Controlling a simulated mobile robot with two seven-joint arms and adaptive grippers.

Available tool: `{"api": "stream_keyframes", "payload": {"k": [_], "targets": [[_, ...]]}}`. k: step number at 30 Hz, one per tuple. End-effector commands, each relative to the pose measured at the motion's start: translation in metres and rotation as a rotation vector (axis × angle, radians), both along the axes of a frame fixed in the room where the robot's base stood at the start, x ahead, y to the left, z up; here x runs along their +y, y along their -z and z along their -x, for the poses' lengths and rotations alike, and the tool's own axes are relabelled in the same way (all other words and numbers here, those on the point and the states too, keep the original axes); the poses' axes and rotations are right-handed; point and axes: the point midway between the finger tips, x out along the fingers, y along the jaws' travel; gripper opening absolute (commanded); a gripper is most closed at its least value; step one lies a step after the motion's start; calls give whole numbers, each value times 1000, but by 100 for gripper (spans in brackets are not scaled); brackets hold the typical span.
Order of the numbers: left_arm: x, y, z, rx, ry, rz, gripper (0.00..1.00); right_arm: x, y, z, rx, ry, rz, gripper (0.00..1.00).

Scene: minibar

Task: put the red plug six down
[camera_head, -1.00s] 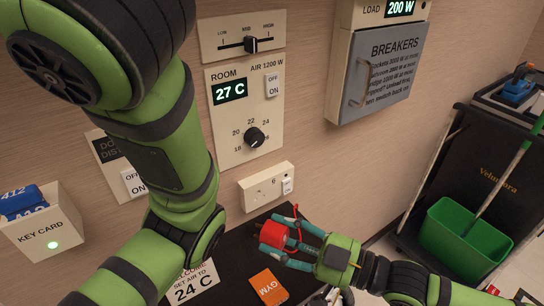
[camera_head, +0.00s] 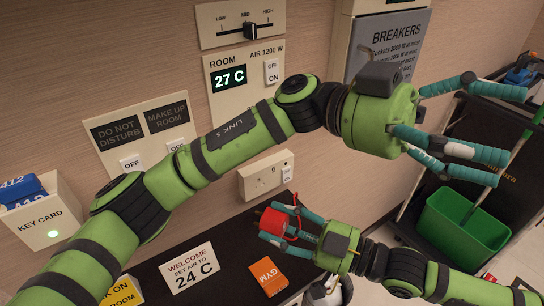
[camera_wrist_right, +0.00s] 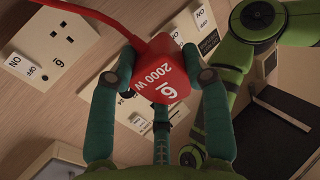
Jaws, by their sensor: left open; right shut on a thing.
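The red plug six (camera_head: 278,224), marked "6" and "2000 W", is in my right gripper (camera_head: 285,226), in front of the wall and over the dark counter. In the right wrist view the red plug (camera_wrist_right: 163,78) sits between the teal fingers, with its red cord running to the upper left. The wall socket marked 6 (camera_head: 258,184) is just above and left of the plug in the head view, apart from it; its face (camera_wrist_right: 55,40) shows empty holes in the wrist view. My left gripper (camera_head: 462,120) is open and empty, in front of the breaker box.
The dark counter (camera_head: 236,250) holds a white welcome card (camera_head: 188,268), an orange GYM card (camera_head: 268,275) and a yellow card (camera_head: 122,293). The breaker box (camera_head: 385,50) is behind my left gripper. A cart with a green bucket (camera_head: 462,228) stands at right.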

Motion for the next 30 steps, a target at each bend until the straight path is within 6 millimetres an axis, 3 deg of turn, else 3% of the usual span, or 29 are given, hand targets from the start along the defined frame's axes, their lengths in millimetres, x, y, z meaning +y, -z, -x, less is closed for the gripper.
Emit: {"api": "stream_keyframes", "payload": {"k": [1,5,10,15,19,25,30], "targets": [[2,22,7,-194,6,-73,83,0,-1,0,0,0,-1,0],[25,80,8,-624,82,-249,83,0,-1,0,0,0,-1,0],[85,127,-34,-1098,201,-528,83,0,0,0,0,0,-1,0],[147,133,-82,-1385,295,-786,83,0,0,0,-1,0,0,0],[178,125,-103,-1488,336,-910,83,0,0,0,0,0,-1,0],[194,125,-112,-1533,358,-978,83,0,0,0,0,0,-1,0],[194,148,-112,-1531,359,-975,83,0,0,0,0,0,-1,0]]}}
